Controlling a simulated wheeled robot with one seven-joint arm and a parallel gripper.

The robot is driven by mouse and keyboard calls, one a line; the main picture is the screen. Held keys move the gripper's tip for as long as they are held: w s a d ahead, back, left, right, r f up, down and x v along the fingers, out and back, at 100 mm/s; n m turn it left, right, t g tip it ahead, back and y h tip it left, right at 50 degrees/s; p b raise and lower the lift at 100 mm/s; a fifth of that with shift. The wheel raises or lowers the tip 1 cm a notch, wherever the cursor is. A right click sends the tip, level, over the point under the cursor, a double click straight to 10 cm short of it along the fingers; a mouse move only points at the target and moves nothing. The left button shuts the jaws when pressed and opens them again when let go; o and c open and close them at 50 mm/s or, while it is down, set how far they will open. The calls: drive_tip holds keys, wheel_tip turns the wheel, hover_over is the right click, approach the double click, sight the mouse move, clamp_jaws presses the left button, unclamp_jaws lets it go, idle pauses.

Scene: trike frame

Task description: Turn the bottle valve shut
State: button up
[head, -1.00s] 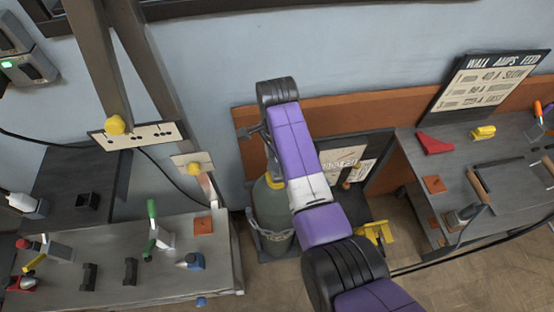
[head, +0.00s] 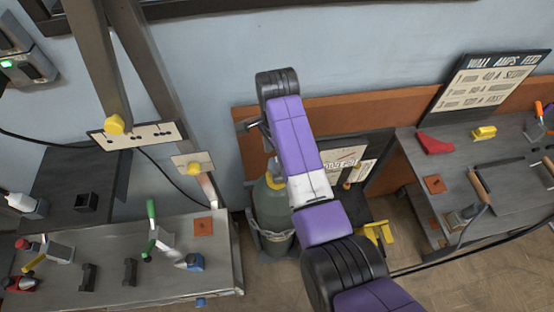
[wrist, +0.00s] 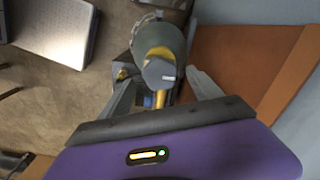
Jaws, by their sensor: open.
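The gas bottle (head: 272,212) stands upright on the floor against the wall, a dull green cylinder with a yellow collar, partly hidden behind my arm in the head view. In the wrist view the bottle (wrist: 158,36) is seen from above. Its grey valve top (wrist: 160,72), with yellow parts around it, lies between my fingers. My gripper (wrist: 166,82) is open, one finger on each side of the valve, with gaps visible. Whether either finger touches it I cannot tell.
A left workbench (head: 120,290) holds clamps and small tools beside the bottle. A right bench (head: 480,185) carries a sign, a red block and tools. An orange-brown panel (head: 400,105) runs along the wall behind the bottle. A yellow object (head: 376,232) lies right of it.

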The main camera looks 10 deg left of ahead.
wheel_tip(320, 180, up, 6)
drive_tip(key=shift+f+b, duration=0.1)
drive_tip(key=shift+b, duration=0.35)
drive_tip(key=shift+s, duration=0.1)
